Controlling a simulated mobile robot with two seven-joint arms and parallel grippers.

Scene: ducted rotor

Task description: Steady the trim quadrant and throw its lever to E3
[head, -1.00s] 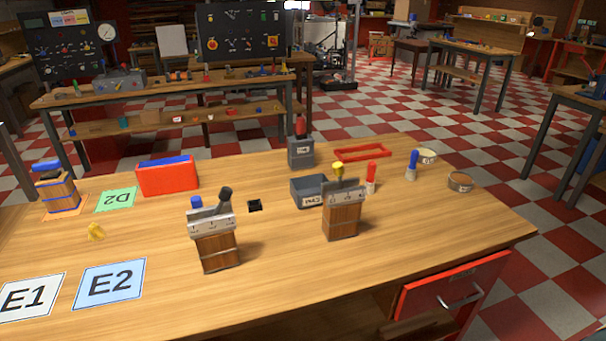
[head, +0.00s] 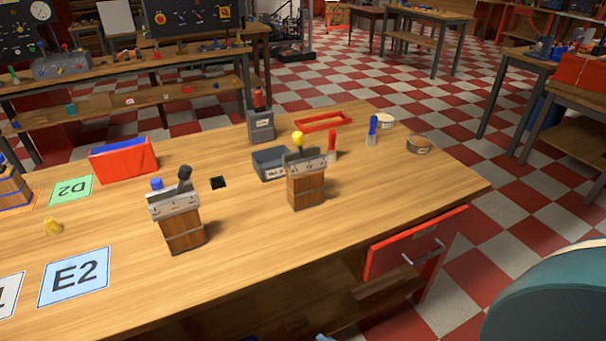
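Two wooden blocks topped with slanted metal scale plates and levers stand upright on the wooden table. The left lever unit (head: 184,226) has a black-knobbed lever leaning up to the right and a blue knob behind its plate. The right lever unit (head: 306,184) has a yellow knob at its top. The plate marks are too small to read, so I cannot tell which is the trim quadrant or where E3 lies. Neither of my grippers shows in the head view, and nothing holds either unit.
An E2 card (head: 74,277) and a D2 card (head: 71,190) lie at left, near a red bin (head: 124,161). A grey tray (head: 271,164), grey box (head: 261,127), red frame (head: 323,121) and round tins stand behind. The table's front middle is clear. A red drawer (head: 415,243) is below.

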